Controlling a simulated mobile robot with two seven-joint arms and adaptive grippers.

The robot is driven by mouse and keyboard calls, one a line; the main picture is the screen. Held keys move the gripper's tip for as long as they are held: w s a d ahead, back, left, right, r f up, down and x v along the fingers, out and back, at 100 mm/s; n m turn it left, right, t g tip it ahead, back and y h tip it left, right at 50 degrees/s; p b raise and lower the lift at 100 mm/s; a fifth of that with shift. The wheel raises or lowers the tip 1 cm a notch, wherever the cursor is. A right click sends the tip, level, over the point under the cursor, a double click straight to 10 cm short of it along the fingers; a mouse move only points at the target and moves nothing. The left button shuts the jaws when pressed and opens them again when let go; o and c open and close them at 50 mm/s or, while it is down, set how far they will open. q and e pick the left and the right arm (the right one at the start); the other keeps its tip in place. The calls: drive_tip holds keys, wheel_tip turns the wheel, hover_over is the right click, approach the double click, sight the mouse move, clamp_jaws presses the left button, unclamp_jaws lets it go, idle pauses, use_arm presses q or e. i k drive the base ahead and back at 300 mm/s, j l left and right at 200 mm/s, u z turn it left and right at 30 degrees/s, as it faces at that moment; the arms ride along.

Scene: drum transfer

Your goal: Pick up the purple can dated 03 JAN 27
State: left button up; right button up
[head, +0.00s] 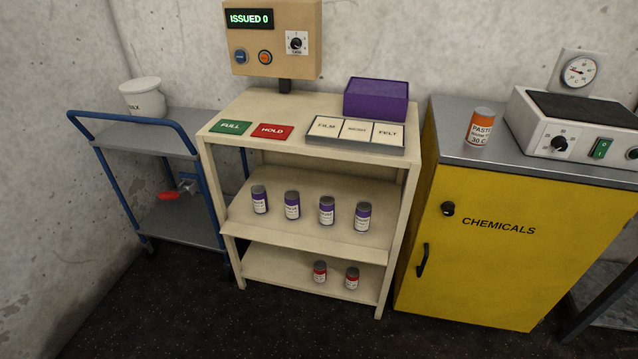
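Several purple cans with white labels and grey lids stand upright in a row on the middle shelf of a cream rack (270,229). From left to right I see the first can (260,200), the second can (292,205), the third can (327,211) and the fourth can (363,217). The label print is too small to read, so I cannot tell which can is dated 03 JAN 27. The cans stand apart from each other. Neither of my grippers is in the head view.
Two red cans (320,271) stand on the rack's bottom shelf. Its top holds a purple box (377,99), green FULL and red HOLD plates, and a labelled tray. A blue-framed trolley (158,138) is left, a yellow chemicals cabinet (500,265) right. The floor in front is clear.

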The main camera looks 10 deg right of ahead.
sight(327, 202)
drive_tip(key=i+z, duration=0.55)
drive_tip(key=z, duration=0.15)
drive_tip(key=i+z, duration=0.2)
drive_tip(key=i, duration=0.2)
drive_tip(key=i+j+z, duration=0.2)
drive_tip(key=i, duration=0.2)
